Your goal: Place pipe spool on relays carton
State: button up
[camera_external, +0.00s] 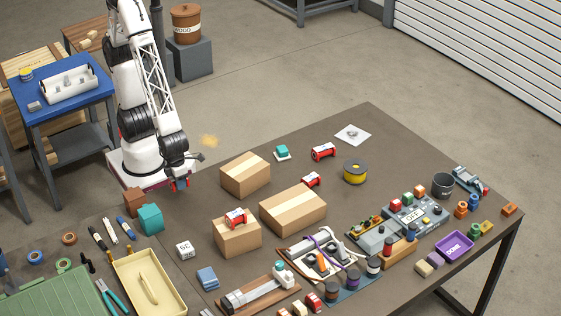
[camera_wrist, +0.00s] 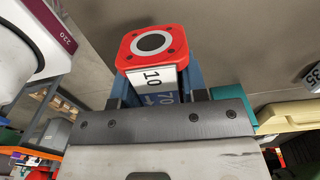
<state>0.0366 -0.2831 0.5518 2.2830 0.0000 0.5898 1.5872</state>
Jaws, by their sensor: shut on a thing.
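My gripper (camera_wrist: 158,95) is shut on a pipe spool (camera_wrist: 152,44) with a red flange and a white label reading 10. Three cardboard cartons stand on the table: a back one (camera_external: 245,174), a wide middle one (camera_external: 293,211) and a front one (camera_external: 238,240). I cannot read which is the relays carton. A red-ended spool (camera_external: 236,218) lies on the front carton. Similar spools (camera_external: 323,151) (camera_external: 311,181) lie near the back and middle cartons.
A teal block (camera_external: 151,219) and brown block (camera_external: 134,201) stand near my gripper. A white numbered cube (camera_external: 185,250) and a cream tray (camera_external: 149,284) lie in front. The back carton's top is bare.

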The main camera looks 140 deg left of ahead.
jog(key=shift+a+r+n, duration=0.25)
jog(key=shift+a+n, duration=0.05)
jog(key=shift+a, duration=0.3)
jog(key=s+a+r+n, duration=0.3)
jog(key=a+r+n, duration=0.1)
jog(key=a, duration=0.4)
jog(key=s+a+r+n, duration=0.3)
jog(key=a+r+n, duration=0.1)
jog(key=a, duration=0.5)
jog(key=shift+s+a+r+n, duration=0.2)
jog(key=shift+s+r+n, duration=0.1)
jog(key=shift+n, duration=0.2)
jog(key=shift+w, duration=0.1)
send_over(245, 166)
jog(key=shift+f, duration=0.75)
